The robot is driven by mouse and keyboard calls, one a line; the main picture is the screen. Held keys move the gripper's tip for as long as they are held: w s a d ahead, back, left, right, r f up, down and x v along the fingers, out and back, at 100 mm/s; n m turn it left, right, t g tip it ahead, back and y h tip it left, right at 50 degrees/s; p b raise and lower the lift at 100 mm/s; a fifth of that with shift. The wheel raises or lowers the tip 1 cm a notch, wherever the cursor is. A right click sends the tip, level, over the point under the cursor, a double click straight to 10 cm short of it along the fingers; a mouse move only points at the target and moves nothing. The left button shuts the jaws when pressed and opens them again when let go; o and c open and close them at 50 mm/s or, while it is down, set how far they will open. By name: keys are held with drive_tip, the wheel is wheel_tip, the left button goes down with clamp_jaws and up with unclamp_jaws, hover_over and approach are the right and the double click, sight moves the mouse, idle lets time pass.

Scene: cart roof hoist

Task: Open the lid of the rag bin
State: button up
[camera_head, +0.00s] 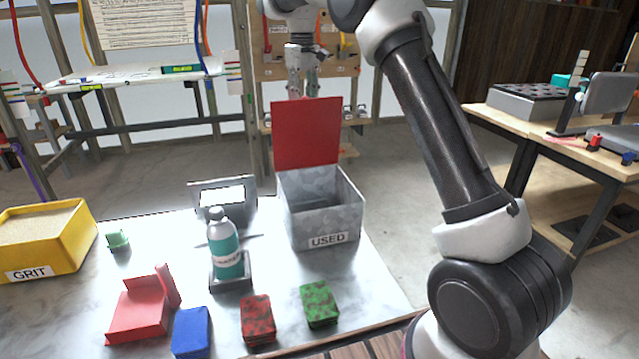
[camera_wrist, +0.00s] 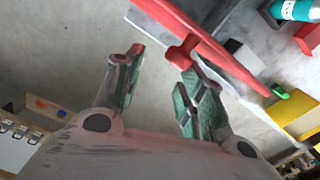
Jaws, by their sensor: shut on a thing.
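The rag bin (camera_head: 322,210) is a grey metal box marked USED on the bench, with its open top facing up. Its red lid (camera_head: 307,135) stands about upright at the bin's back edge, so the inside shows. My gripper (camera_head: 303,92) is at the lid's top edge, partly hidden behind it, and is shut on the lid. In the wrist view the lid is a red slab (camera_wrist: 215,45) with a red knob-like part beside the fingertips of my gripper (camera_wrist: 158,72). The exact contact is hard to see.
A teal bottle (camera_head: 224,245) stands left of the bin, before a grey framed stand (camera_head: 223,190). Red (camera_head: 258,318), green (camera_head: 320,303) and blue (camera_head: 191,330) pads lie in front. A red holder (camera_head: 140,310) and yellow GRIT box (camera_head: 45,240) are left.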

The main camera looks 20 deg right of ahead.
drive_tip(key=shift+w+d+f, duration=0.1)
drive_tip(key=shift+w+f, duration=0.15)
drive_tip(key=shift+w, duration=0.65)
drive_tip(key=shift+w+d+f, duration=0.1)
drive_tip(key=shift+w+f, duration=0.15)
drive_tip(key=shift+w, duration=0.6)
drive_tip(key=shift+o, duration=1)
drive_tip(key=shift+a, duration=0.1)
wheel_tip(320, 180, up, 8)
